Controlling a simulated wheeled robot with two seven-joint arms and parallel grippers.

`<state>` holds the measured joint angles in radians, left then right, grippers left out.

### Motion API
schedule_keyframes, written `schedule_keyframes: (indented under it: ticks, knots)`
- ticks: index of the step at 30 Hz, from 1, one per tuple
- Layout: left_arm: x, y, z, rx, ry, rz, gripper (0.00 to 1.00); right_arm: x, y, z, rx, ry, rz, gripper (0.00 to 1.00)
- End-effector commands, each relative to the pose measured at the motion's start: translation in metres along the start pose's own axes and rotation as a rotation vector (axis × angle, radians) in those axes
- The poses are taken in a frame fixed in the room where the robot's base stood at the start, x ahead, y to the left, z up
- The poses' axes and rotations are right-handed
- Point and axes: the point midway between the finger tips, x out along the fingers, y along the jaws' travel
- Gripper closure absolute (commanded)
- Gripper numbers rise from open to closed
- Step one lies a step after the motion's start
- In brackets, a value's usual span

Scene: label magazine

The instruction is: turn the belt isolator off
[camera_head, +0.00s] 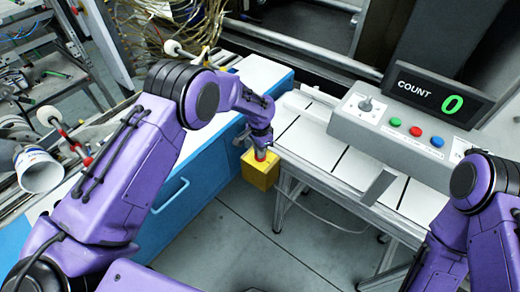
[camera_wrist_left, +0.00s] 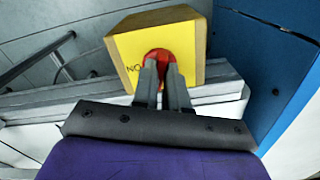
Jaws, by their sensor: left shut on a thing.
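The belt isolator is a yellow box (camera_head: 259,171) with a red knob (camera_head: 260,154) on its face, at the end of the conveyor bench. In the left wrist view the yellow box (camera_wrist_left: 190,35) fills the top middle, and its red knob (camera_wrist_left: 160,58) sits between my fingers. Upside-down lettering, seemingly "ON", shows beside the knob; other lettering is hidden. My left gripper (camera_head: 261,143) is shut on the red knob; its fingers also show in the left wrist view (camera_wrist_left: 163,80). The knob's exact angle is hard to tell. My right gripper is out of view.
A control box (camera_head: 400,135) with green, red and blue buttons stands on the white slatted conveyor (camera_head: 320,140), beside a display (camera_head: 437,95) reading COUNT 0. A blue cabinet (camera_head: 205,160) stands left of the isolator. The floor in front is clear.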

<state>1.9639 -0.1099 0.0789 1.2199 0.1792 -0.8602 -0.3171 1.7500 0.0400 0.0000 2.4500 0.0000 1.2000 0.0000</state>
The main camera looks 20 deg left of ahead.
Motion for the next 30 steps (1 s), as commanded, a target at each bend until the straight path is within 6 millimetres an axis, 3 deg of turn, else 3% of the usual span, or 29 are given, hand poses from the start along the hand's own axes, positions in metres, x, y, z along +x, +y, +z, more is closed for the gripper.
schedule_keyframes:
  ticks: [15,30]
  knots:
    - [0.0060,0.0050,0.0047,-0.318,-0.017,0.006,1.00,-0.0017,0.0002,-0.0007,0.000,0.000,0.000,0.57]
    - [0.0062,0.0058,0.0044,-0.376,-0.017,0.007,1.00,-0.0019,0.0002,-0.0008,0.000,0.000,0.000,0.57]
